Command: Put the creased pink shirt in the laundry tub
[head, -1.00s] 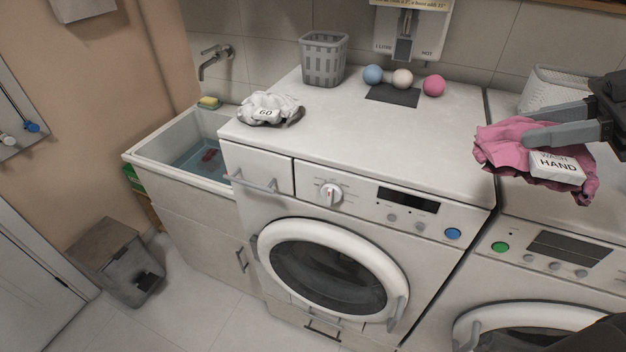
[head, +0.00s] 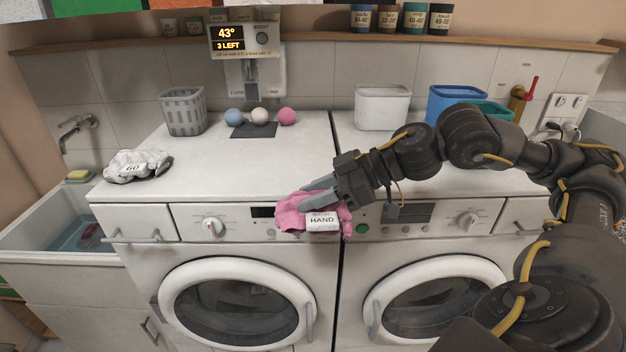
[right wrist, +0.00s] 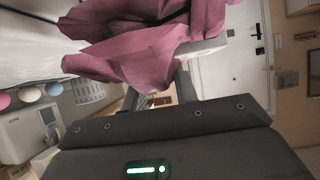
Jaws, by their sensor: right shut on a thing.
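My right gripper (head: 312,195) is shut on the creased pink shirt (head: 290,214). The shirt hangs bunched from the fingers, with a white tag reading "HAND" on it. In the head view it is in front of the seam between the two machines, near their front edge. It also fills the top of the right wrist view (right wrist: 145,50), partly hiding the fingers. The laundry tub (head: 60,262) is the sink at the far left, with water and a dark red item in it. The shirt is well to the right of the tub. My left gripper is not in view.
A crumpled white garment (head: 138,165) tagged "60" lies on the left machine (head: 225,165), close to the tub. A grey basket (head: 183,110) and three balls stand behind. White (head: 382,107) and blue (head: 455,100) bins stand on the right machine. A faucet (head: 76,127) overhangs the tub.

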